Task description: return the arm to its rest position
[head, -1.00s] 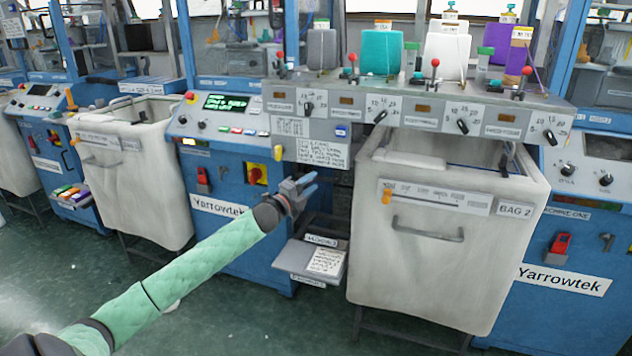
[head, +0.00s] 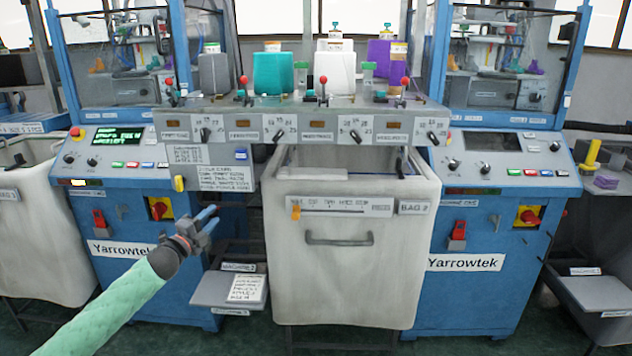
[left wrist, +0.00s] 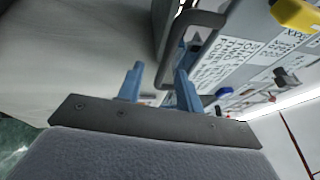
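My left arm, in a green sleeve (head: 120,300), reaches in from the lower left of the head view. Its gripper (head: 208,220) is held out in front of the left blue machine, above a small grey shelf. In the left wrist view its two blue fingers (left wrist: 160,82) stand apart with nothing between them. A grey bar-shaped handle and a printed panel show beyond the fingers; I cannot tell whether anything touches them. My right arm and gripper are not in view.
A grey shelf (head: 228,304) with a note card is just below the gripper. A large white bin (head: 350,275) with a handle stands to its right. Blue Yarrowtek machines (head: 480,232) flank the bin.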

